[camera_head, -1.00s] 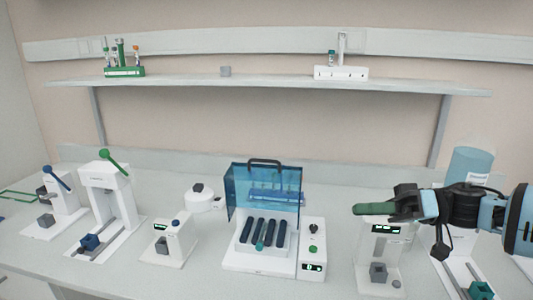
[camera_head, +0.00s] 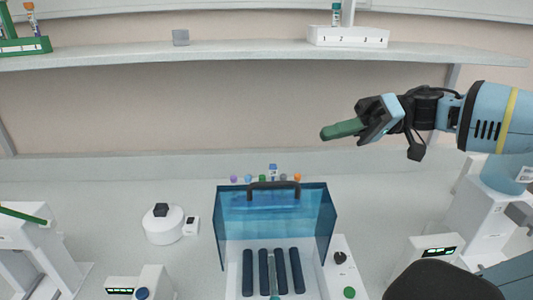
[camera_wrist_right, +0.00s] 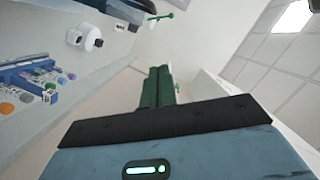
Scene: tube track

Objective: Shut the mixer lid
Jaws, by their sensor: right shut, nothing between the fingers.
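The mixer is a white device with several dark rollers (camera_head: 262,274) in its bed, in the lower middle of the head view. Its clear blue lid (camera_head: 270,222) stands raised above the bed, with a black handle (camera_head: 273,186) along its top edge. A tube lies among the rollers. My right gripper (camera_head: 327,133) has green fingers and is shut and empty. In the head view it shows above and to the right of the lid, apart from it. Its closed fingers also show in the right wrist view (camera_wrist_right: 159,84). My left gripper is not in view.
A blue rack of tubes with coloured caps (camera_head: 262,178) stands behind the lid; it also shows in the wrist view (camera_wrist_right: 28,74). A round white device (camera_head: 163,225) stands left of the mixer. A shelf (camera_head: 240,54) runs across the wall above.

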